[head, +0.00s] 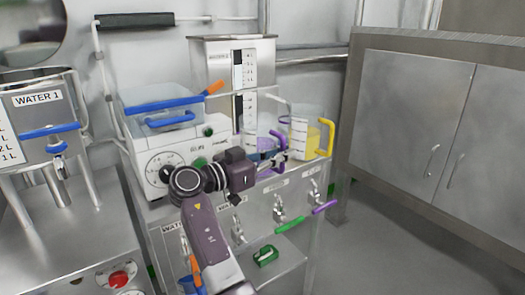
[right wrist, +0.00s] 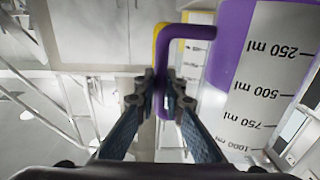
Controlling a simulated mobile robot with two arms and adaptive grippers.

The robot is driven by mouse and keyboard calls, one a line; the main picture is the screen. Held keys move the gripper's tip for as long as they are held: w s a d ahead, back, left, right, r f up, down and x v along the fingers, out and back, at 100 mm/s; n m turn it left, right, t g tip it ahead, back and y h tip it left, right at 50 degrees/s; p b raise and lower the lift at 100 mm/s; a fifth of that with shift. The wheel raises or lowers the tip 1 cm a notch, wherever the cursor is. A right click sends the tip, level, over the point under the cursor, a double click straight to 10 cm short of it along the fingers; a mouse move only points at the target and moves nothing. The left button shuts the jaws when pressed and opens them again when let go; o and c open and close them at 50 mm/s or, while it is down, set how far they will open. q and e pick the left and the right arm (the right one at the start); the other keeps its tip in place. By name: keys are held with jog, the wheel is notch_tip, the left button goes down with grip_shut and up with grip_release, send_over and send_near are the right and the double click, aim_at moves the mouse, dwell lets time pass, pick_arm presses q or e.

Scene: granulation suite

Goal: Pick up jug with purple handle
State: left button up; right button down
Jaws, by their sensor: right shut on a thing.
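The clear jug with the purple handle (head: 267,127) stands at the right end of the steel bench top, partly hidden behind my right gripper (head: 277,157). In the right wrist view, its graduated wall (right wrist: 262,75) appears upside down at the right, with purple showing on it. My right gripper (right wrist: 162,92) is shut on the purple handle (right wrist: 165,62), with one finger on each side. I cannot tell whether the jug's base touches the bench. My left gripper is not in view.
A jug with a yellow handle (head: 326,138) stands close on the right. A white machine (head: 160,165) with a blue-trimmed tub (head: 160,105) is on the left. A steel container (head: 215,60) stands behind. A steel cabinet (head: 415,130) is at the right, with open floor before it.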

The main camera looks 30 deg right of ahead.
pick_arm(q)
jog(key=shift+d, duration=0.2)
pick_arm(e)
jog(key=shift+r, duration=0.15)
jog(key=shift+r, duration=0.65)
notch_tip(320, 180, up, 5)
jog(key=shift+f+p, duration=0.1)
jog(key=shift+p, duration=0.35)
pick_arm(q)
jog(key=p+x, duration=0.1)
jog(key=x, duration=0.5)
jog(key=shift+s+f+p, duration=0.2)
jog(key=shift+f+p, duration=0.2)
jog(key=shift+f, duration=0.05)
pick_arm(e)
notch_tip(320, 180, up, 14)
jog(key=shift+f, duration=0.1)
jog(key=shift+d, duration=0.1)
